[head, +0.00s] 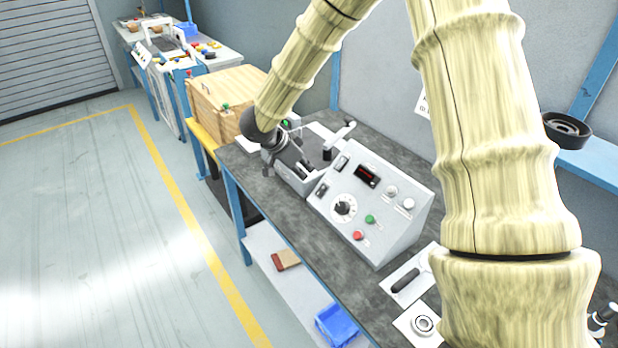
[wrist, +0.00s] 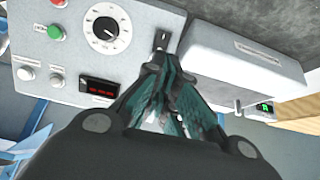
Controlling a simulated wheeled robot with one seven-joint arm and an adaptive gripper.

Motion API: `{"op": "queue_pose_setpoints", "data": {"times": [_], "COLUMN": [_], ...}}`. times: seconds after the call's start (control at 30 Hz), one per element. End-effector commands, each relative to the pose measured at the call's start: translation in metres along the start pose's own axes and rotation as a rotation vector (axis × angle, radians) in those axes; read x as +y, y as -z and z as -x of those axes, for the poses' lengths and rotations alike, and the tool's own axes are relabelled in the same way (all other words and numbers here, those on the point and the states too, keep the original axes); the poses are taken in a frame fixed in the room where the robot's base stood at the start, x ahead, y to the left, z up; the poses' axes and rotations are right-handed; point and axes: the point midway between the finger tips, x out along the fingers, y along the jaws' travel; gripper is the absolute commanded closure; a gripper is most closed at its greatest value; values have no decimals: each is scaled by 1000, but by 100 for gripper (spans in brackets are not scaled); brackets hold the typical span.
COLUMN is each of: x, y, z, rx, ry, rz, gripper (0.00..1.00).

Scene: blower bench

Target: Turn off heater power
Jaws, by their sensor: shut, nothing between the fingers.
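The grey control box (head: 385,222) stands on the bench with a sloped panel. It has one dark rocker switch (head: 322,190) beside the dial (head: 343,207) and another dark switch (head: 342,163) beside the red-digit display (head: 367,176). I cannot read which one is labelled heater power. My gripper (head: 305,170) is shut and empty, at the panel's left edge. In the wrist view its fingertips (wrist: 162,62) are close to the dial-side switch (wrist: 160,40), and the other switch is hidden behind the fingers. I cannot tell whether the fingertips touch the panel.
Green (head: 369,219) and red (head: 358,236) buttons and two pale round lamps share the panel. A grey machine (head: 300,180) adjoins the box on the left, with a wooden crate (head: 225,95) beyond. The floor in front is clear.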

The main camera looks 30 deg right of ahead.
Motion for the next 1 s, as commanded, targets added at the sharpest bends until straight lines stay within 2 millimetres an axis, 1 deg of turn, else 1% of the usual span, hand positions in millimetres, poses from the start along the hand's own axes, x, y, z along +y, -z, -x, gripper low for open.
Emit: {"op": "queue_pose_setpoints", "data": {"times": [0.1, 0.2, 0.37, 0.53, 1.0], "x": [0, 0, 0, 0, 0], "y": [3, 5, 8, 9, 8], "z": [19, 32, 46, 50, 50], "rx": [0, -1, 0, 0, 1], "ry": [2, 2, 1, -1, 0], "rz": [-2, -1, 0, 1, 2], "gripper": [100, 100, 100, 100, 100]}}
